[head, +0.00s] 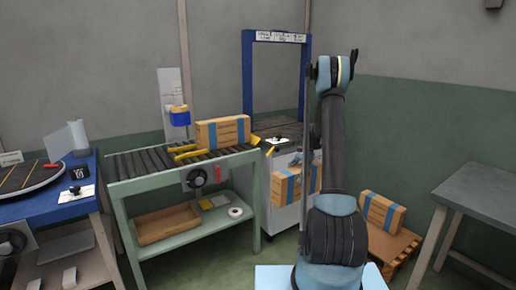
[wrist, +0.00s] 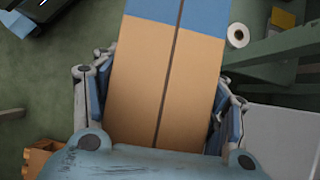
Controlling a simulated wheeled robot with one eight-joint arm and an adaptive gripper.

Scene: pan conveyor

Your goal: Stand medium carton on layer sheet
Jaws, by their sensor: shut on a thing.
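My gripper (wrist: 166,85) is shut on a tan carton with a blue band (wrist: 165,95), its fingers along both sides. In the head view the held carton (head: 286,187) hangs in front of the grey cabinet, partly hidden by my arm; the gripper itself is hidden there. A third carton (head: 222,132) stands on the roller conveyor. I cannot make out the layer sheet for certain; the pallet top is partly covered by the carton.
The green conveyor bench (head: 150,183) has a brown tray (head: 167,224) and a tape roll (head: 235,212) on its shelf. The grey cabinet (head: 283,216) stands beside it. A grey table (head: 482,198) is at the right, a blue table (head: 75,205) at the left.

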